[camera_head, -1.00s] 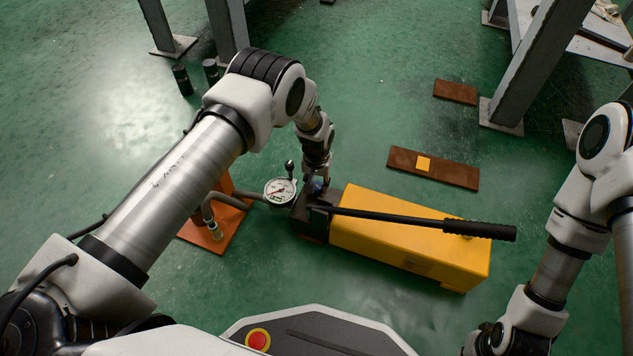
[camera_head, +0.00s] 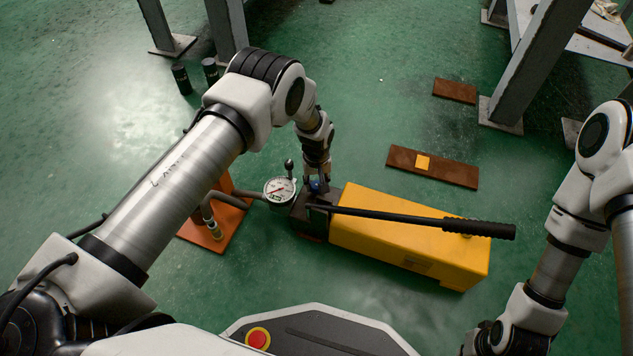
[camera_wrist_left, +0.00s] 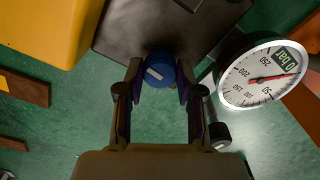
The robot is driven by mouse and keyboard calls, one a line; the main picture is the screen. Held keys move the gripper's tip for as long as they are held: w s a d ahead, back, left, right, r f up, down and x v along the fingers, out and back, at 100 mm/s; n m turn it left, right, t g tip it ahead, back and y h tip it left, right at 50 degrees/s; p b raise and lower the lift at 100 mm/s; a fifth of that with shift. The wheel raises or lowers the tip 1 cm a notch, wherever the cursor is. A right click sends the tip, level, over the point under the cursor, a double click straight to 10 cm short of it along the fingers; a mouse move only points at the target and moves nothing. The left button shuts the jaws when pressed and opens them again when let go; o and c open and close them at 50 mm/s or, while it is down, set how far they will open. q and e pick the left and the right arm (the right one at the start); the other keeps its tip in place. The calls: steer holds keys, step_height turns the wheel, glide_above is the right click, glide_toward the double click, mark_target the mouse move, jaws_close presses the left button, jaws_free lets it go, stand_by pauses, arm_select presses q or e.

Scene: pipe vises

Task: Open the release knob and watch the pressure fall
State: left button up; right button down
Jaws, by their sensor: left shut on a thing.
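The blue release knob (camera_wrist_left: 160,70) sits on the dark head (camera_wrist_left: 150,25) of the yellow hand pump (camera_head: 400,235). My left gripper (camera_head: 317,183) reaches down to it from above. In the left wrist view its fingers (camera_wrist_left: 158,88) are shut on the knob, one on each side. In the head view only a bit of blue shows below the fingers. The pressure gauge (camera_wrist_left: 262,77) stands beside the head, with a white dial and a red needle; it appears upside down in the wrist view. My right arm shows at the right, but its fingers are out of view.
The pump's black lever (camera_head: 420,220) runs rightward over the yellow body. A hose (camera_head: 228,200) leads from the gauge to an orange base (camera_head: 205,240) at the left. Green floor is clear in front.

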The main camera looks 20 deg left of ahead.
arm_select(q)
steer(key=o, duration=1.1)
steer(key=shift+o, duration=0.2)
step_height(320, 180, up, 12)
